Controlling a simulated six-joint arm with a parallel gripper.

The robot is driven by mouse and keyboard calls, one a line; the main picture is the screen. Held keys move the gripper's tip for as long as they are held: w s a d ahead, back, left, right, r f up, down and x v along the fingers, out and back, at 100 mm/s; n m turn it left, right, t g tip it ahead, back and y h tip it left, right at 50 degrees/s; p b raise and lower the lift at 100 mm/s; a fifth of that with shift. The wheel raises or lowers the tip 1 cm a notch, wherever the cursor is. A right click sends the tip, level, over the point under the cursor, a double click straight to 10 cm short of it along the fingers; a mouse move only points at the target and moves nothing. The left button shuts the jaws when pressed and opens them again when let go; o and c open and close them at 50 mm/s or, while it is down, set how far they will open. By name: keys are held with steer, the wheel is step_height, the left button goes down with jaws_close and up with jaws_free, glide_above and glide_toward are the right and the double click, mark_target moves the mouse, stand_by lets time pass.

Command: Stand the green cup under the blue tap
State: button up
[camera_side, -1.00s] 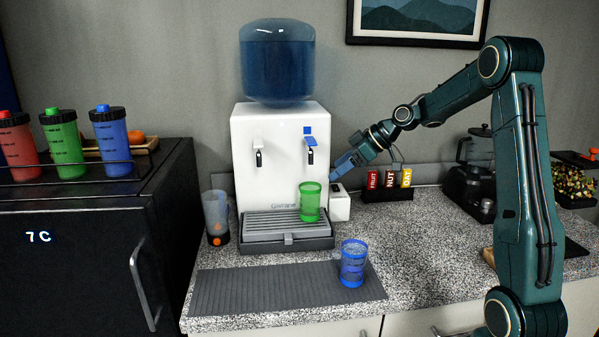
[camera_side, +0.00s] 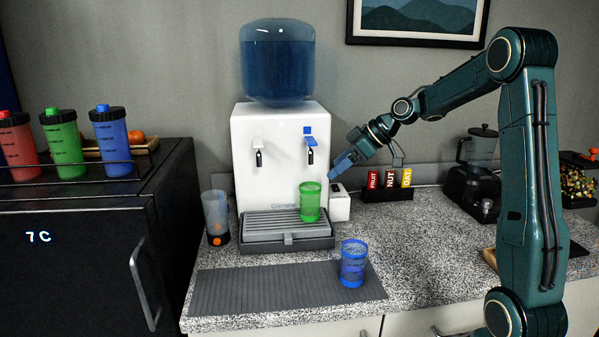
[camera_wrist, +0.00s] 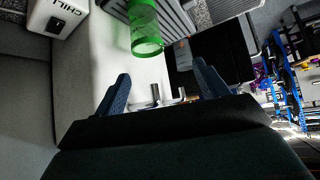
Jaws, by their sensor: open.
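The green cup (camera_side: 310,202) stands upright on the right part of the drip tray (camera_side: 262,228), below the blue tap (camera_side: 310,143) of the white water dispenser (camera_side: 278,180). In the wrist view the green cup (camera_wrist: 146,28) shows beyond my fingers, apart from them. My gripper (camera_side: 333,176) is open and empty, to the upper right of the cup and just right of the dispenser's front. Its two blue fingers are spread in the wrist view (camera_wrist: 160,84).
A blue cup (camera_side: 353,264) stands at the right end of the grey ribbed mat (camera_side: 250,291). A holder with bar packets (camera_side: 389,183) and a blender (camera_side: 477,175) are to the right. The counter's right front is clear.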

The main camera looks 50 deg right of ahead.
steer(key=s+a+r+m+g+h, duration=0.1)
steer(key=s+a+r, duration=0.1)
steer(key=s+a, duration=0.45)
steer(key=s+a+r+m+g+h, duration=0.15)
steer(key=s+a, duration=0.25)
steer(key=a, duration=0.6)
steer(key=s+a+f+m, duration=0.1)
steer(key=s+a, duration=0.1)
steer(key=s, duration=0.5)
steer(key=s+a+m, duration=0.1)
steer(key=s+a, duration=0.1)
steer(key=s, duration=0.6)
steer(key=shift+f+h, duration=0.4)
steer(key=shift+h, duration=0.05)
